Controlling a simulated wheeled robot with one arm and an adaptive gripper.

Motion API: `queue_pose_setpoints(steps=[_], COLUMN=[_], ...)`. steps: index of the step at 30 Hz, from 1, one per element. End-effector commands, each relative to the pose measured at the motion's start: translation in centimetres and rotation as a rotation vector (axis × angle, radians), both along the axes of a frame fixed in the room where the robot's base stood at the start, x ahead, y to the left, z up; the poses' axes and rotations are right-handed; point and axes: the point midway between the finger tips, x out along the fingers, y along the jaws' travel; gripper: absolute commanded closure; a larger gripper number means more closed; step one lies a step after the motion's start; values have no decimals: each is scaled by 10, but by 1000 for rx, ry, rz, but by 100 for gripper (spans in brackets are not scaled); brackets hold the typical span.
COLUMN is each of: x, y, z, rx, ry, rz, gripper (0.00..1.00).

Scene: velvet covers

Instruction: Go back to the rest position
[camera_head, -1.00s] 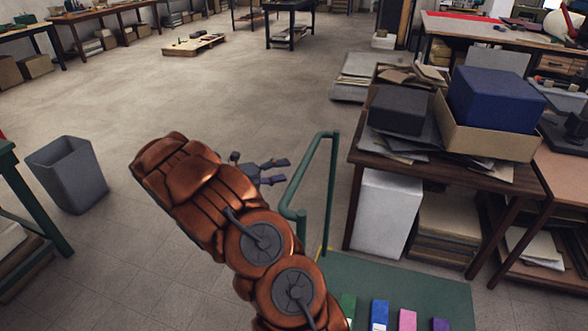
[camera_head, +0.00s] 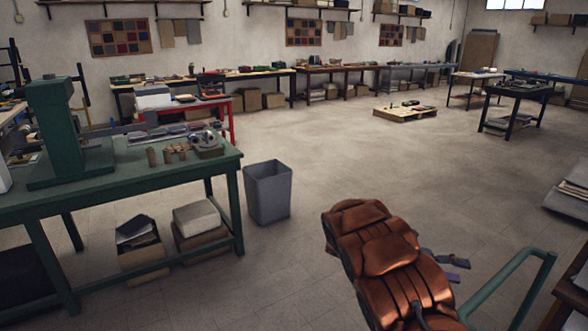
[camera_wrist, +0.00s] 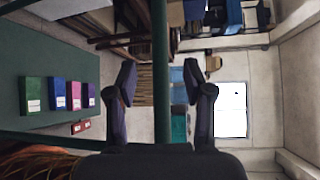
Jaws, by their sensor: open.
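My gripper (camera_head: 446,258) shows at the end of my copper-coloured arm, low and right of centre in the head view. It is held over open floor, beside a green tubular rail (camera_head: 513,278). In the wrist view the two dark fingers of my gripper (camera_wrist: 160,80) are spread apart with nothing held between them. The green rail also crosses the wrist view (camera_wrist: 160,45) between the fingers; I cannot tell how far from them it is.
The wrist view shows green, blue, pink and purple boxes (camera_wrist: 60,93) on a green surface (camera_wrist: 35,60). A grey bin (camera_head: 268,195) stands beside a green workbench (camera_head: 130,190). A low pallet (camera_head: 405,114) lies farther back. The middle floor is clear.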

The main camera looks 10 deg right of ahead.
Motion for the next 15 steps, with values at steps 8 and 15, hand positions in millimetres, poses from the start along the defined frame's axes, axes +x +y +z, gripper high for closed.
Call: queue_pose_setpoints(steps=[8, 15], x=[-32, -79], y=[16, 48], z=[28, 54], rx=[-24, -61], ry=[-238, -582], rz=[-103, -280], gripper=[48, 48])
